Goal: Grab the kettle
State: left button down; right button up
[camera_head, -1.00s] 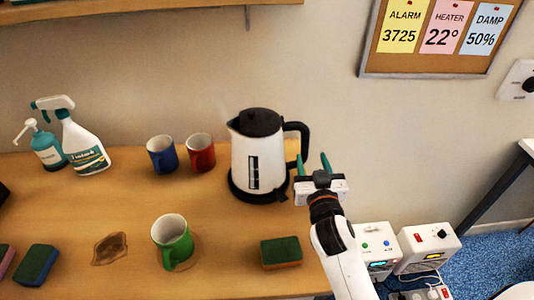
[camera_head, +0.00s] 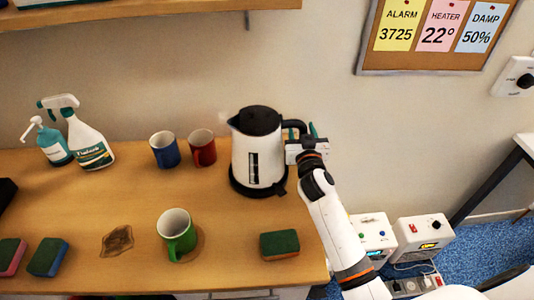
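The kettle (camera_head: 258,158) is white with a black lid, black base and black handle (camera_head: 296,126). It stands upright on the table toward the back, handle to the right. My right gripper (camera_head: 302,131) is at the handle, its teal fingertips apart and pointing toward the wall. The handle's upper part lies in front of or between the fingers; contact cannot be told. The lower handle is hidden behind the gripper body. My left gripper is not in view.
Blue mug (camera_head: 165,150) and red mug (camera_head: 203,148) stand left of the kettle. A green mug (camera_head: 176,233) and green sponge (camera_head: 279,244) are nearer the front. Spray bottle (camera_head: 88,142) and pump bottle (camera_head: 52,145) stand at the back left. A brown stain (camera_head: 117,240) marks the wooden table (camera_head: 95,200).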

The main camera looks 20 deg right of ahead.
jog(key=shift+s+r, duration=0.1)
jog(key=shift+c, duration=1.1)
grip_shut()
